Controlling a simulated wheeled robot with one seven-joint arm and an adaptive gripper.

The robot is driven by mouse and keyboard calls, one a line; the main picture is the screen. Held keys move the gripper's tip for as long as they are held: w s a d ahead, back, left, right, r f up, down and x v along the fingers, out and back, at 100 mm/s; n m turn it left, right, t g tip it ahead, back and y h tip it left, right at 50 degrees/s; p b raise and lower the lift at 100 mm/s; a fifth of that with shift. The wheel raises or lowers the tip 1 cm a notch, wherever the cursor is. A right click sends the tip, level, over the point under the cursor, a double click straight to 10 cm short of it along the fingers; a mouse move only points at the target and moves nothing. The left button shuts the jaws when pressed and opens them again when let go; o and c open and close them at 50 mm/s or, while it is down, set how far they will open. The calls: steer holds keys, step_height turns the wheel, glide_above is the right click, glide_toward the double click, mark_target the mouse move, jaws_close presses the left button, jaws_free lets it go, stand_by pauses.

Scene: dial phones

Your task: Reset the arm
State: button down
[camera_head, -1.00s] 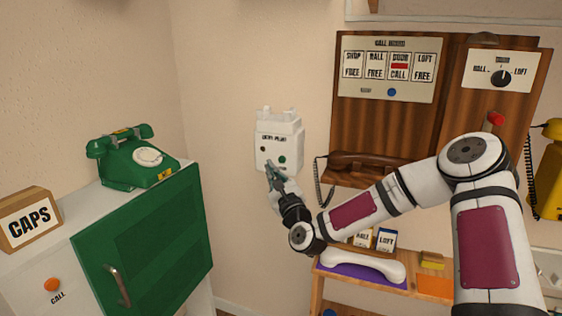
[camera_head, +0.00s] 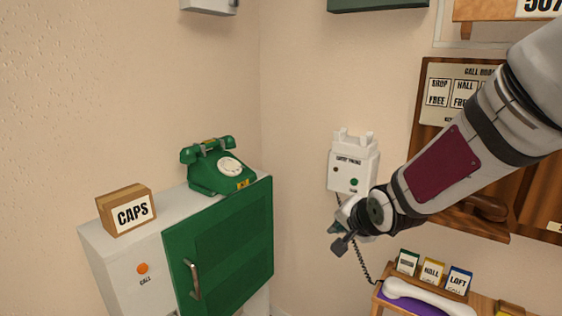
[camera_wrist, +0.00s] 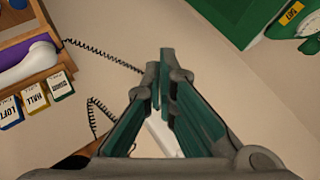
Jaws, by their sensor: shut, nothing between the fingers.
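My gripper (camera_head: 340,240) is in the middle right of the head view, in front of the wall and just below the white entry phone (camera_head: 353,168). Its fingers point down and to the left. In the wrist view my gripper (camera_wrist: 160,82) shows its two green-sided fingers shut, with nothing between them. The fingers are apart from every object in view. My arm comes in from the upper right and hides part of the wooden call board (camera_head: 437,80).
A green dial phone (camera_head: 215,170) and a CAPS box (camera_head: 127,211) stand on the white cabinet with a green door (camera_head: 222,245). A white handset (camera_head: 425,296) lies on the purple part of a wooden shelf beside label cards (camera_head: 432,271).

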steer(key=s+d+r+n+g+p, duration=0.1)
steer(key=s+d+r+n, duration=0.1)
steer(key=s, duration=0.9)
steer(key=s+d+r+n+g+h, duration=0.1)
steer(key=s+d+r+n+g, duration=0.1)
steer(key=s, duration=1)
steer(key=s+d+r+n+g+p, duration=0.1)
steer(key=s+r+n, duration=0.3)
steer(key=s, duration=0.7)
step_height(320, 180, up, 2)
steer(key=shift+s+d+g+h+p, duration=0.15)
steer(key=shift+d+g+h+p, duration=0.25)
steer(key=shift+g, duration=0.3)
